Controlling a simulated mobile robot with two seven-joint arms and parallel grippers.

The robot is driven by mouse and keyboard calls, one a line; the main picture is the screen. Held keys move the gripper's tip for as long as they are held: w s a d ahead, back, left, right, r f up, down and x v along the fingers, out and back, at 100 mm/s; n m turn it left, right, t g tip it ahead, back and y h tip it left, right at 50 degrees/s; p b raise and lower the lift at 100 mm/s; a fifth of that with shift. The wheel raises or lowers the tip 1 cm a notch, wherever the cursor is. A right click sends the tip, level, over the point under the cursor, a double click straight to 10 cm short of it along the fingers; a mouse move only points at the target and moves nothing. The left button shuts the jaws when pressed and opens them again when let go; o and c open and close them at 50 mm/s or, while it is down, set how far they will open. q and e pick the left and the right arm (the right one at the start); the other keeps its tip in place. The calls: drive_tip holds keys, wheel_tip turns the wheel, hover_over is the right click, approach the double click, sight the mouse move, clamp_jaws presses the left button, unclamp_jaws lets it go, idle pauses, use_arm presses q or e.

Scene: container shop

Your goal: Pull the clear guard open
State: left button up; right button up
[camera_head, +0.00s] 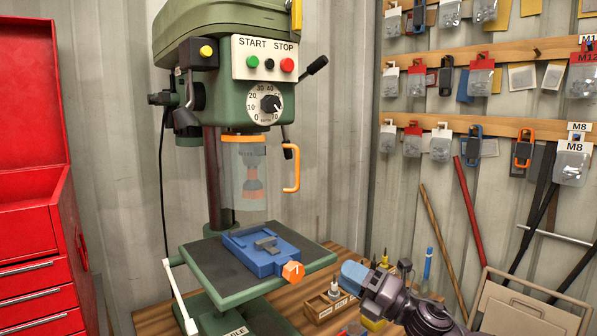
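The clear guard (234,178) is a see-through tube hanging around the chuck (252,180) of the green drill press. An orange band (243,139) runs along its top. An orange handle (297,176) stands at its right side. The guard looks shut around the chuck. My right gripper (355,285) is at the lower right, below and to the right of the handle, well apart from it. Blue and yellow parts show at its front; whether its fingers are parted is unclear. My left gripper is not in view.
A blue vise (262,262) with an orange knob (293,272) sits on the drill table (208,262). A small wooden box (325,303) stands on the bench near my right gripper. A red tool cabinet (30,240) stands left. Pegged packets hang on the right wall.

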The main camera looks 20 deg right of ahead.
wheel_tip(320, 180, up, 14)
drive_tip(key=w+n+g+y, duration=0.25)
drive_tip(key=n+g, duration=0.25)
drive_tip(key=n, duration=0.6)
wheel_tip(320, 180, up, 8)
drive_tip(key=n+h+p, duration=0.2)
drive_tip(key=n+p, duration=0.1)
drive_tip(key=n, duration=0.2)
hover_over(297, 184)
drive_tip(key=d, duration=0.1)
drive_tip(key=shift+w+a+g, duration=0.2)
drive_tip(key=shift+a+g, duration=0.15)
drive_tip(key=shift+g, duration=0.05)
drive_tip(key=shift+c, duration=0.3)
clamp_jaws()
